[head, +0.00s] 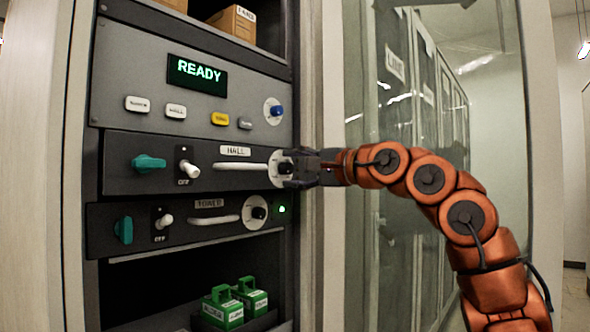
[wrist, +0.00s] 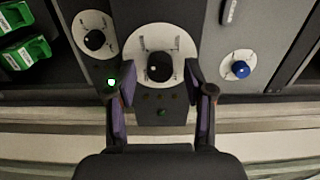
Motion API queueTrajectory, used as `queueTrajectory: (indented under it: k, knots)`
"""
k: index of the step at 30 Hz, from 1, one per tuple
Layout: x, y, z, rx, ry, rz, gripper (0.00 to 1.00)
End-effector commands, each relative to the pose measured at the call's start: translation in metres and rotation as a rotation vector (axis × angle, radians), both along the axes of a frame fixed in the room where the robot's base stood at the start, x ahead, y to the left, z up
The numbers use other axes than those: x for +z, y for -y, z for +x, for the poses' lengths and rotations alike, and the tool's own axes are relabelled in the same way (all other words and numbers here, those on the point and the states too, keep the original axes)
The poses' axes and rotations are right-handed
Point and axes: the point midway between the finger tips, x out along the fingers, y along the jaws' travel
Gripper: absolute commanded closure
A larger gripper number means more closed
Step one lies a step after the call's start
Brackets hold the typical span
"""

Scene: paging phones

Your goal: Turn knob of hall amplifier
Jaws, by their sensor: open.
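The hall amplifier (head: 215,183) is a dark rack unit labelled HALL, with a teal knob (head: 148,163), a white switch lever (head: 188,168) by the word OFF, and a white handle (head: 240,166). Its black knob on a white round dial is at the right end, largely hidden by my gripper (head: 300,168) in the head view. In the wrist view the black knob (wrist: 159,67) sits centred between the fingers of my gripper (wrist: 160,74). The fingers are open, one on each side of the knob, with gaps visible. I cannot tell the knob's setting.
The tower unit (head: 190,235) lies below, with its own black knob (head: 258,213) and a lit green lamp (head: 282,209). Above are a READY display (head: 197,75), buttons and a blue knob (head: 277,111). Green boxes (head: 236,302) stand below. A glass door (head: 440,130) is at right.

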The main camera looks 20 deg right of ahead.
Motion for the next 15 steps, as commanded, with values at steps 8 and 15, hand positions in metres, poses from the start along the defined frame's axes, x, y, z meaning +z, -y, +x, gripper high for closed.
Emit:
queueTrajectory:
  k: [8, 15]
  knots:
    - [0.0, 0.006, -0.008, 0.0, 0.001, -0.001, 0.47]
    - [0.001, 0.028, -0.036, -0.001, 0.004, 0.002, 0.47]
